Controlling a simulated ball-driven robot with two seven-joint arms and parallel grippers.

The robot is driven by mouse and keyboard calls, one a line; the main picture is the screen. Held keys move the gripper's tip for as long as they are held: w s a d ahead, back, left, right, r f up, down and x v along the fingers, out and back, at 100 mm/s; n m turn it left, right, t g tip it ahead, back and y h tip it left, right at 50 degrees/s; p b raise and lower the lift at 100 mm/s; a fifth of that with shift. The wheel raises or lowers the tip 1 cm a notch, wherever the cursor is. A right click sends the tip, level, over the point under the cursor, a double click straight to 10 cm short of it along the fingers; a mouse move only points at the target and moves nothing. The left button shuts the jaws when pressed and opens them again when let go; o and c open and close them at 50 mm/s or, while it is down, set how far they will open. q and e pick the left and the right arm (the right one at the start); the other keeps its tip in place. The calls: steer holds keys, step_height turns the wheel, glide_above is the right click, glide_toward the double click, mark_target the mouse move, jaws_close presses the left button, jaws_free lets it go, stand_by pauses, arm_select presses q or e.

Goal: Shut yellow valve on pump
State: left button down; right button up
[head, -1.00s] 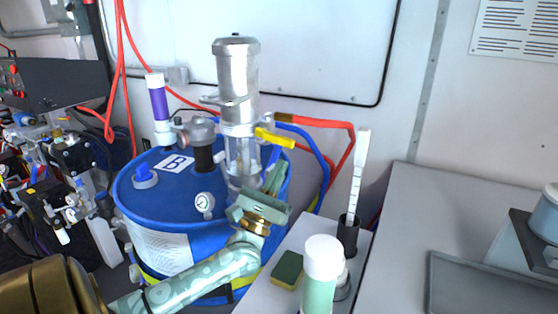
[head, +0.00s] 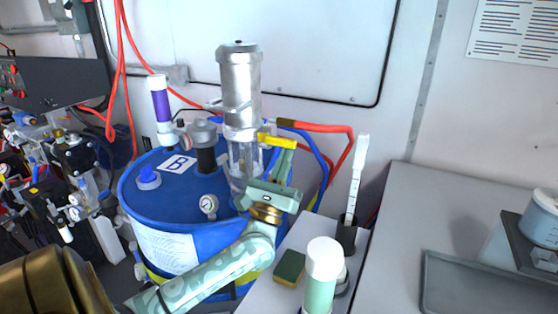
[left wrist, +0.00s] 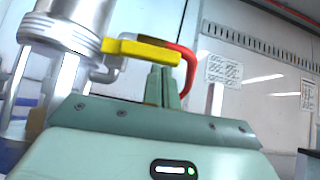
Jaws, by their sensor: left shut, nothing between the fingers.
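The pump (head: 239,85) is a silver cylinder over a clear section, upright on a blue drum (head: 140,200) marked B. The yellow valve (head: 277,142) is a bar handle on the pump's right side, pointing right towards the red hose. In the left wrist view the yellow valve (left wrist: 142,52) crosses just above the fingertips. My left gripper (head: 284,162) is shut and empty, with its fingers pointing up at the handle's outer part from below. In the left wrist view its closed fingers (left wrist: 161,84) overlap the handle's lower edge; I cannot tell whether they touch. My right gripper is not in view.
Red and blue hoses (head: 322,128) run behind the valve. A gauge (head: 208,205) sits on the drum's front. A bench with a sponge (head: 289,267), a white-capped bottle (head: 322,265) and a tall white stick (head: 358,180) stands to the right of my left arm.

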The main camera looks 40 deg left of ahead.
arm_select(q)
steer(key=shift+s+r+y, duration=0.1)
steer(key=shift+r+y, duration=0.2)
steer(key=shift+r, duration=0.15)
steer(key=b+v, duration=0.1)
steer(key=v, duration=1.1)
steer(key=shift+f, duration=0.4)
steer(key=shift+f, duration=0.1)
